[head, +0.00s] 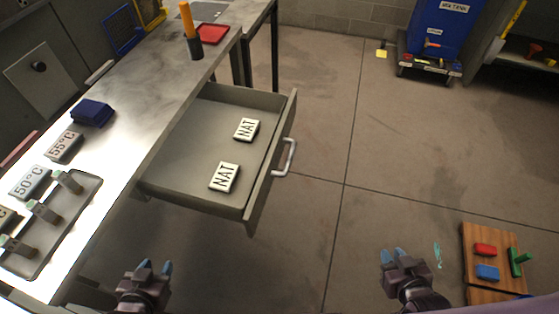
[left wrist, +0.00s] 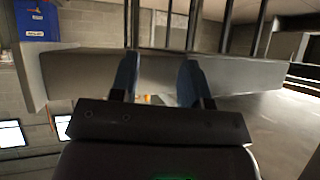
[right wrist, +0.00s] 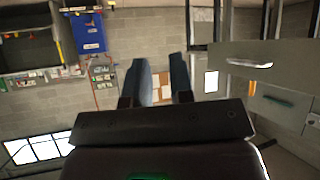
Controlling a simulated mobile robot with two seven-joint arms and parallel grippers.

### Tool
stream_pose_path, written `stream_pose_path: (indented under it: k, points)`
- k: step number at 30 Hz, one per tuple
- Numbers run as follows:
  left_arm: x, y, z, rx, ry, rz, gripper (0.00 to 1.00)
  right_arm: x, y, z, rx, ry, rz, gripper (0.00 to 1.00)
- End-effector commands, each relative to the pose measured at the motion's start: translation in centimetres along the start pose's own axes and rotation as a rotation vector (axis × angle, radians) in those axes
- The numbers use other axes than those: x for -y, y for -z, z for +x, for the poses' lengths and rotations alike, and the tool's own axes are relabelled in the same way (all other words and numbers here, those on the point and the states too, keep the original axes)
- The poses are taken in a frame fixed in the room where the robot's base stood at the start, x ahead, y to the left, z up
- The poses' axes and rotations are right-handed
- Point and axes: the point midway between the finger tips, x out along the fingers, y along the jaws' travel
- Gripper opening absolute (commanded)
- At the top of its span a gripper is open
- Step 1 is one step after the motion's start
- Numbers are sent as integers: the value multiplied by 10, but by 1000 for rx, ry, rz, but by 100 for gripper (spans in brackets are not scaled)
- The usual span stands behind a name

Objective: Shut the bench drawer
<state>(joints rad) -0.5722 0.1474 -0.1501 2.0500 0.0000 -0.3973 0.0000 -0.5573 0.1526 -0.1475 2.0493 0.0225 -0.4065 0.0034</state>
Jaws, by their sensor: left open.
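The bench drawer (head: 190,150) is pulled well out from under the metal bench top in the head view. Its front panel (head: 268,175) carries a pale bar handle (head: 286,157) on the right side. Two white NAT plates (head: 246,129) (head: 224,177) lie inside it. My left gripper (head: 155,268) is open and empty, below and left of the drawer's near corner. My right gripper (head: 392,257) is open and empty over the floor, right of and below the handle. Neither gripper touches the drawer.
The bench top (head: 130,120) holds a grey tray (head: 85,222), temperature plates (head: 64,146), a dark blue block (head: 92,112) and a red tray (head: 212,33). A wooden board (head: 480,265) with coloured blocks is at lower right. A blue tank (head: 438,28) stands at the back. Floor right of the drawer is clear.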

Motion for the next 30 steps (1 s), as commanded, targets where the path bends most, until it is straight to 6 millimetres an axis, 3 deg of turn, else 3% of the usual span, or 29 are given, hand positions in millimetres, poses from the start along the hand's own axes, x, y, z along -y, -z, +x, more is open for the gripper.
stream_pose_path:
  k: [1, 4, 14, 21, 30]
  points:
    - [0, -4, 2, 6, -1, 0, 43, 0, -1, 7, 6, 12, 17, 14]
    - [-2, -13, 4, 18, -2, 0, 43, 0, 1, 26, 24, 60, 91, 0]
    - [-5, -32, 21, 39, -11, 6, 43, 10, 33, 110, 152, 339, 449, 0]
    - [-4, -53, 28, 73, -15, 18, 43, 22, 79, 154, 274, 581, 670, 0]
    - [-5, -72, 39, 105, -21, 26, 43, 32, 156, 181, 447, 913, 877, 0]
